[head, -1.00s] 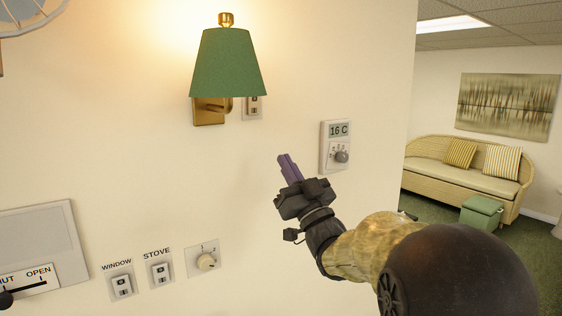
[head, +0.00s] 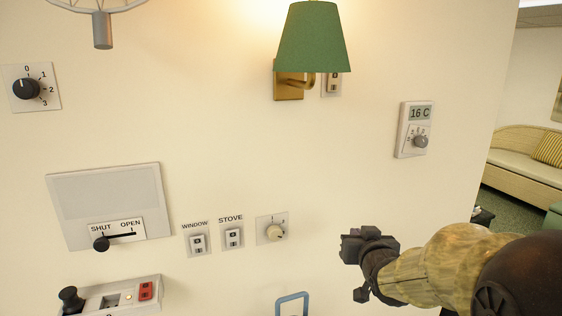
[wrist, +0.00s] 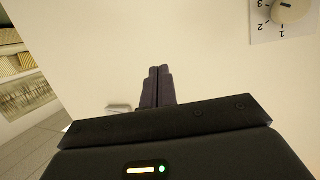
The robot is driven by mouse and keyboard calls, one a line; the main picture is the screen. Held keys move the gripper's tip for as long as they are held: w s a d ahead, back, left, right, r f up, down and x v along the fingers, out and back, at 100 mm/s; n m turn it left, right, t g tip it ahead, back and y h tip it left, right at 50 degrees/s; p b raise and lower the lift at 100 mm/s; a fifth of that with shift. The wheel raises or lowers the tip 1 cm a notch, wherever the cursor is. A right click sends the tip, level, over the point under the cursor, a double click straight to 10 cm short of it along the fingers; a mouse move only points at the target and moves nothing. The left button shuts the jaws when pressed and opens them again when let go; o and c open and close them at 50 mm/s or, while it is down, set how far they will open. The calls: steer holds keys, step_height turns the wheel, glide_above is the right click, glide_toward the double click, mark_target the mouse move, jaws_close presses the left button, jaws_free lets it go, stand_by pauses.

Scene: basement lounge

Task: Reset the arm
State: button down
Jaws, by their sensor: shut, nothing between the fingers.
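My gripper (head: 356,246) is in the lower right of the head view, in front of the cream wall and below the thermostat. Its fingers are hard to make out there. In the wrist view the two dark purple fingers (wrist: 157,72) lie side by side, shut, with nothing between them. They point toward the bare wall, apart from any control. My arm is bent in from the right edge of the head view.
The wall holds a thermostat (head: 414,130) reading 16 C, a green lamp (head: 313,40), a STOVE switch (head: 233,237), a WINDOW switch (head: 197,243), a small dial (head: 274,232), a SHUT/OPEN slider (head: 102,243) and a blue frame (head: 292,304). A sofa (head: 520,165) stands right.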

steer(key=s+a+f+g, duration=0.2)
steer(key=s+f+g, duration=1)
steer(key=s+f, duration=0.5)
steer(key=s, duration=0.4)
steer(key=shift+a+f, duration=0.3)
steer(key=shift+f, duration=0.1)
